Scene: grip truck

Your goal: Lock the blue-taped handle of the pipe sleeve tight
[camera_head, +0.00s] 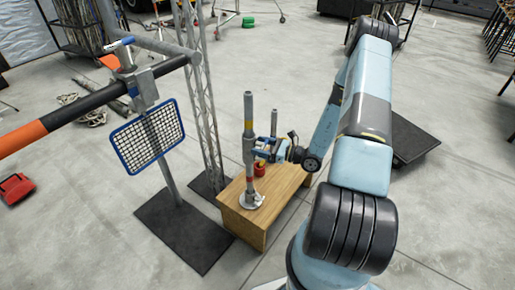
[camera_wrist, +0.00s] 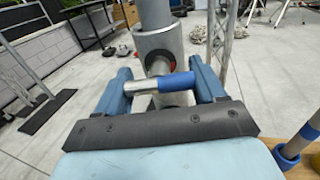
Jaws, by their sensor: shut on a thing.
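An upright grey pipe (camera_head: 248,115) stands on a round metal foot on a wooden box. A metal sleeve (camera_wrist: 160,45) sits around the pipe straight ahead in the wrist view. A short silver handle with blue tape (camera_wrist: 178,83) lies crosswise in front of the sleeve, its taped end to the right. My gripper (camera_wrist: 162,84) has one blue finger at each end of the handle and is shut on it. In the head view my gripper (camera_head: 260,148) reaches the pipe from the right, and the handle is too small to make out there.
The wooden box (camera_head: 258,222) carries a second, shorter pole (camera_head: 274,122) and a red item (camera_head: 260,168). A pole with a blue band (camera_wrist: 290,151) is close at the lower right.

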